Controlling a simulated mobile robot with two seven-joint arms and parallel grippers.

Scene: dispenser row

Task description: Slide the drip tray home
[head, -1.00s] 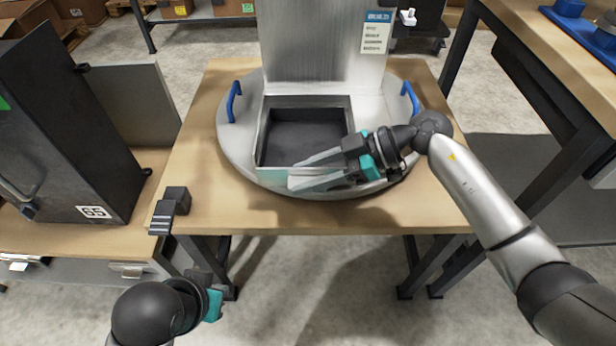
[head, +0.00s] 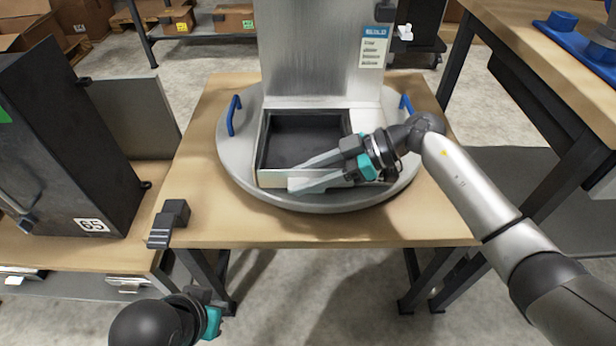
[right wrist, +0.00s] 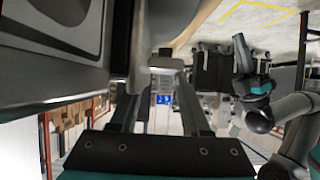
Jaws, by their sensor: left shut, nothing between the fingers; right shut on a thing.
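The drip tray (head: 268,148) is a dark, open rectangular tray with a pale metal rim. It lies on the round grey turntable (head: 235,165), its back end at the foot of the upright metal dispenser panel (head: 315,55) and its front sticking out toward me. My right gripper (head: 300,180) comes in from the right, shut on the middle of the tray's front. In the right wrist view a pale block (right wrist: 167,62) shows between its fingers. The fingers hide part of the tray's front right. My left gripper (head: 208,312) is shut and empty, low and left, clear of the table.
Blue handles (head: 233,115) stand on both sides of the turntable. A dark block (head: 172,218) sits at the wooden table's front left corner. A dark cabinet (head: 70,150) with an open door is at left. Another bench (head: 545,65) is at right.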

